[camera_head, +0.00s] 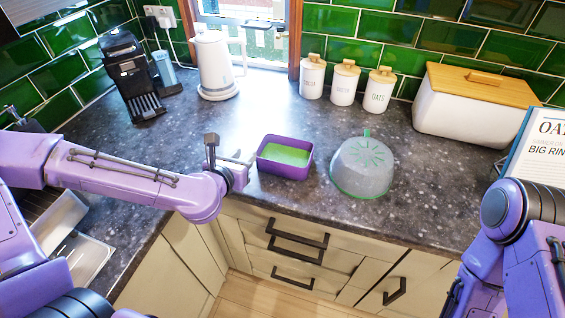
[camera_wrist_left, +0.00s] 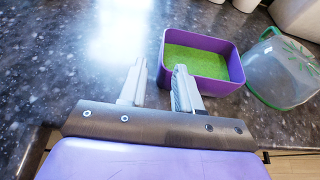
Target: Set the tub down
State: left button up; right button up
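The purple tub (camera_head: 285,168) with a bright green inside stands upright on the dark speckled counter, near its front edge. It also shows in the left wrist view (camera_wrist_left: 228,88). My left gripper (camera_head: 232,152) is at the tub's left side, low over the counter. In the left wrist view its two fingers (camera_wrist_left: 157,86) stand apart with nothing clamped between them. The right-hand finger overlaps the tub's near left corner in that view; I cannot tell whether it touches. My right arm comes in at the right of the head view, but its gripper is out of view.
A grey dome-shaped bowl (camera_head: 362,170) with green trim sits right of the tub. Behind are white canisters (camera_head: 345,83), a white bread box (camera_head: 478,105), a white kettle (camera_head: 216,66) and a black coffee machine (camera_head: 130,78). The counter behind the tub is clear.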

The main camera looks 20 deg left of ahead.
pick_arm(q)
jog(key=shift+p+x, duration=0.8)
jog(key=shift+x, duration=0.1)
jog(key=x, duration=0.2)
jog(key=p+x, duration=0.1)
jog(key=x, duration=0.1)
jog(key=p+x, duration=0.1)
jog(key=x, duration=0.1)
jog(key=shift+w+d+f, duration=0.1)
jog(key=shift+w+d, duration=0.05)
jog(key=shift+d, duration=0.2)
jog(key=shift+w+f, duration=0.2)
jog(key=shift+w, duration=0.1)
pick_arm(e)
notch_tip(320, 180, up, 2)
jog(key=shift+w+d, duration=0.1)
pick_arm(q)
jog(key=shift+s, duration=0.1)
grip_shut()
